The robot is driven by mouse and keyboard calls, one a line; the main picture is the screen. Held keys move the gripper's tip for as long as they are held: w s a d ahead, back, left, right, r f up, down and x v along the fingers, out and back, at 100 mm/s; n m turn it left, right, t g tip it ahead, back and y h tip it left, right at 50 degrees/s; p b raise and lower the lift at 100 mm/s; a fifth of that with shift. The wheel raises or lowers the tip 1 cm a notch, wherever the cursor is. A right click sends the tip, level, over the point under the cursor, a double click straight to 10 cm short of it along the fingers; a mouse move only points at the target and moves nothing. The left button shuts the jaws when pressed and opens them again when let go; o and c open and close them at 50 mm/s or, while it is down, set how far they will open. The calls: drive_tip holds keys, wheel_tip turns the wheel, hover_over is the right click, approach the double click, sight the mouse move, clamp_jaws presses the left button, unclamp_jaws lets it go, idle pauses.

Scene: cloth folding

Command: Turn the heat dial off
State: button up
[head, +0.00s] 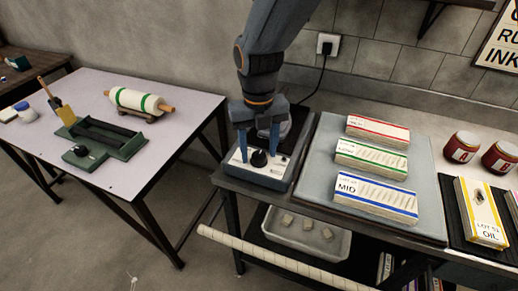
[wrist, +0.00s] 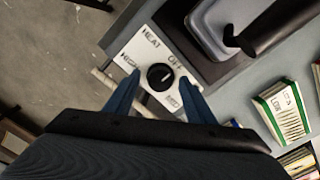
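The heat dial (wrist: 160,76) is a round black knob on the white face of a control panel (wrist: 140,52). In the wrist view the panel's words HEAT, OFF, HIGH and MID can be read. The dial has a small pale mark, but I cannot tell for sure which word it points to. The dial also shows in the head view (head: 259,158), on the front of a grey unit at the table's left end. My gripper (head: 259,152) points down over the panel, open. Its two blue fingers (wrist: 159,88) stand on either side of the dial, with a gap; contact is not visible.
A metal plate with a black handle (wrist: 270,25) is behind the panel. A grey board (head: 320,185) with several labelled card stacks lies to the right. Red jars (head: 461,147) stand farther right. A side table (head: 165,95) with a roller is at left, across a floor gap.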

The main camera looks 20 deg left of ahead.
sight(259, 155)
wheel_tip(259, 155, up, 8)
drive_tip(key=shift+f+b, duration=0.1)
drive_tip(key=shift+b, duration=0.8)
drive_tip(key=d+f+m, duration=0.2)
drive_tip(key=d+m, duration=0.7)
drive_tip(key=m, duration=0.2)
drive_tip(key=d+f+m, duration=0.2)
drive_tip(key=d+m, duration=0.8)
drive_tip(key=d+f+m, duration=0.1)
drive_tip(key=d+m, duration=0.8)
drive_tip(key=m, duration=0.2)
drive_tip(key=shift+s+d+f+m+t, duration=0.2)
drive_tip(key=shift+s+f+m+t, duration=0.1)
drive_tip(key=shift+s+f+t, duration=0.1)
drive_tip(key=s+d+m, duration=0.1)
drive_tip(key=m, duration=0.2)
drive_tip(key=s+d+f+m, duration=0.1)
drive_tip(key=d+m, duration=0.1)
drive_tip(key=s+d+m, duration=0.1)
drive_tip(key=d+m, duration=0.1)
drive_tip(key=m, duration=0.1)
drive_tip(key=shift+s+d+f+m, duration=0.15)
drive_tip(key=shift+d+m, duration=0.1)
drive_tip(key=shift+m, duration=0.05)
drive_tip(key=shift+s+d+f+m, duration=0.15)
drive_tip(key=shift+s+d+m, duration=0.2)
drive_tip(key=shift+m, duration=0.35)
